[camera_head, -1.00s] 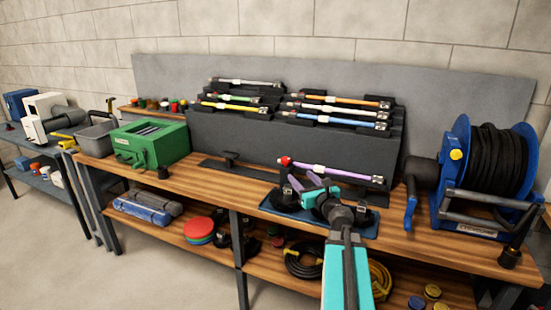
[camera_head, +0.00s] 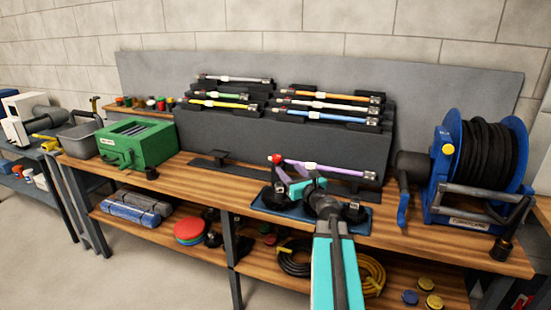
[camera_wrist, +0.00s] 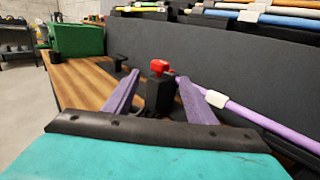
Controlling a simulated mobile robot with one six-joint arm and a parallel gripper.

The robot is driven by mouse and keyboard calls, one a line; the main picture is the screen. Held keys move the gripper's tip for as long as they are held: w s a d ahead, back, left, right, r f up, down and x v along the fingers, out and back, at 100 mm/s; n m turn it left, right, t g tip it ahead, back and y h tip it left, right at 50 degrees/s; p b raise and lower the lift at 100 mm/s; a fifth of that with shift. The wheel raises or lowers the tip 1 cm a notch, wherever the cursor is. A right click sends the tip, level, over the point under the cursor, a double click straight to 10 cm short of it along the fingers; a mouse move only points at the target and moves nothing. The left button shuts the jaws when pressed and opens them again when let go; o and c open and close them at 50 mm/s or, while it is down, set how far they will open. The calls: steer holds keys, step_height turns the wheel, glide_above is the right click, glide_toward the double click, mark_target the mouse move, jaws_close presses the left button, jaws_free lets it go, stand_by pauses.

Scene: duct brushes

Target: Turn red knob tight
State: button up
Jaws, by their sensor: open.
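The red knob (camera_wrist: 159,67) sits at the left end of the purple rod (camera_head: 330,169), on a black fitting (camera_wrist: 159,95). In the head view the red knob (camera_head: 276,159) shows just beyond my gripper (camera_head: 288,178). In the wrist view my gripper (camera_wrist: 152,92) is open, with one finger on each side of the black fitting and the knob a little above and beyond the fingertips. I cannot tell whether the fingers touch anything. The purple rod (camera_wrist: 255,117) runs off to the right and down.
A dark stepped rack (camera_head: 290,146) holds several coloured rods behind. A blue mat (camera_head: 268,209) with black stands lies in front. A green box (camera_head: 134,143) stands left and a blue hose reel (camera_head: 445,155) right.

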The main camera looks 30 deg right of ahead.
mark_target(278, 159)
steer(key=shift+w+d+p, duration=0.2)
steer(key=shift+w+d, duration=0.15)
steer(key=shift+w, duration=1.65)
steer(key=shift+w+d+p, duration=0.2)
steer(key=shift+w+d, duration=0.15)
steer(key=shift+w, duration=1.65)
steer(key=shift+w+d+p, duration=0.2)
steer(key=shift+w+d, duration=0.15)
steer(key=shift+w, duration=1.65)
steer(key=shift+a, duration=0.1)
steer(key=c, duration=1)
